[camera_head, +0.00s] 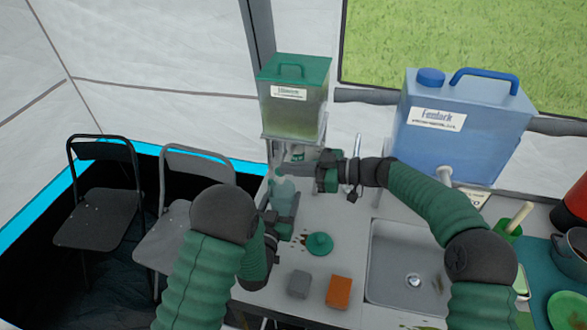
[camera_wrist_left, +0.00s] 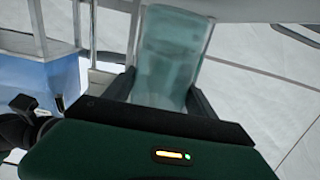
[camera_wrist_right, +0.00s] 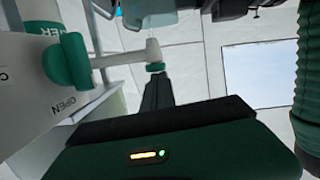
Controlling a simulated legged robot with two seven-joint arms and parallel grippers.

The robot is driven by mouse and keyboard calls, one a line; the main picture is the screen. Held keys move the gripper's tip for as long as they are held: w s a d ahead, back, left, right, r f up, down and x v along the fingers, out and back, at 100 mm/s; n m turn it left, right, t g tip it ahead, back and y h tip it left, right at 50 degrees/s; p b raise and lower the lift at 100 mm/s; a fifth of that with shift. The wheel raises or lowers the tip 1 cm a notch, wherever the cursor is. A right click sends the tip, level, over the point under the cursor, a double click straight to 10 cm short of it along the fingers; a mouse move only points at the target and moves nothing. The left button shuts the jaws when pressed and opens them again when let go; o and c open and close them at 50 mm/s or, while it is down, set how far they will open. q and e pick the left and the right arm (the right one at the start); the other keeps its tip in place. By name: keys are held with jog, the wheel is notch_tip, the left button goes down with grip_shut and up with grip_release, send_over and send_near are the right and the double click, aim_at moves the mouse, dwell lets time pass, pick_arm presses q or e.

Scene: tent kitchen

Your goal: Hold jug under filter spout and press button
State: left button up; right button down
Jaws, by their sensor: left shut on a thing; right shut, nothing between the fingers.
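The water filter (camera_head: 292,115) is a clear tank with a green lid, standing at the back of the counter. Its white spout (camera_wrist_right: 125,57) with a green collar shows in the right wrist view, beside a panel marked OPEN. My left gripper (camera_head: 283,212) is shut on the translucent teal jug (camera_head: 284,192), upright below the filter's front; the jug (camera_wrist_left: 170,60) fills the space between the fingers in the left wrist view. My right gripper (camera_head: 284,169) is shut and empty, just above the jug. Its fingertips (camera_wrist_right: 157,82) appear close to the spout's green tip; contact is unclear. I cannot make out a button.
A green round lid (camera_head: 320,243), grey block (camera_head: 299,284) and orange block (camera_head: 338,291) lie on the counter. A sink (camera_head: 405,265) is to their right. A blue water container (camera_head: 460,130) stands behind it. Folding chairs (camera_head: 100,190) are at left.

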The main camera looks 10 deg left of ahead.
jog(key=shift+s+f, duration=0.15)
jog(key=shift+f, duration=0.65)
pick_arm(q)
jog(key=shift+w+a+f, duration=0.35)
jog(key=shift+w+f, duration=0.05)
jog(key=shift+w, duration=0.1)
jog(key=shift+s+d+r, duration=0.15)
jog(key=shift+d+r, duration=0.05)
jog(key=shift+d, duration=0.15)
jog(key=shift+s+a, duration=0.1)
jog(key=shift+a, duration=0.25)
pick_arm(e)
jog(key=d+r, duration=0.7)
jog(key=d, duration=0.2)
jog(key=shift+s+d+r, duration=0.2)
jog(key=shift+d+r, duration=0.05)
pick_arm(q)
jog(key=shift+d, duration=0.25)
pick_arm(e)
jog(key=shift+d, duration=0.3)
pick_arm(q)
jog(key=shift+a, duration=0.15)
pick_arm(e)
jog(key=shift+a, duration=0.15)
